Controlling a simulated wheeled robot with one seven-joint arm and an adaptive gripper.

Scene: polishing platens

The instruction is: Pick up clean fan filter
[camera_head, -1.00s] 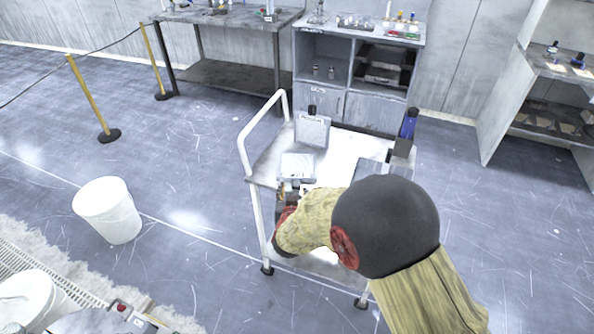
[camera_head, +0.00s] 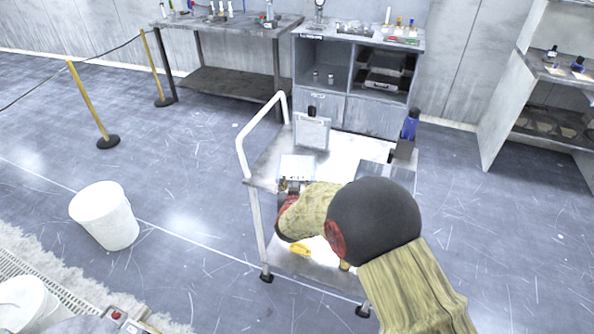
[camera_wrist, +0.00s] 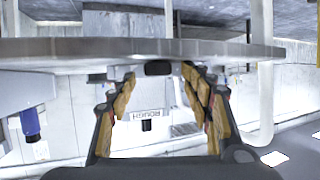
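No part that I can name for sure as the clean fan filter shows. A pale square item (camera_head: 297,167) lies on the trolley's top near its left side and may be it. My gripper (camera_wrist: 158,75) is open in the wrist view, its padded fingers spread with a gap between them. A small dark object (camera_wrist: 158,68) shows between the fingertips, touching neither as far as I can see. In the head view my arm hides most of the gripper, which is at the trolley's near edge, just in front of the pale item.
The trolley (camera_head: 262,170) also carries an upright white board (camera_head: 312,132) and a blue bottle (camera_head: 410,124). The board's label shows upside down in the wrist view (camera_wrist: 146,114). A yellow item (camera_head: 300,249) lies on the lower shelf. A white bucket (camera_head: 104,215) stands left on open floor.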

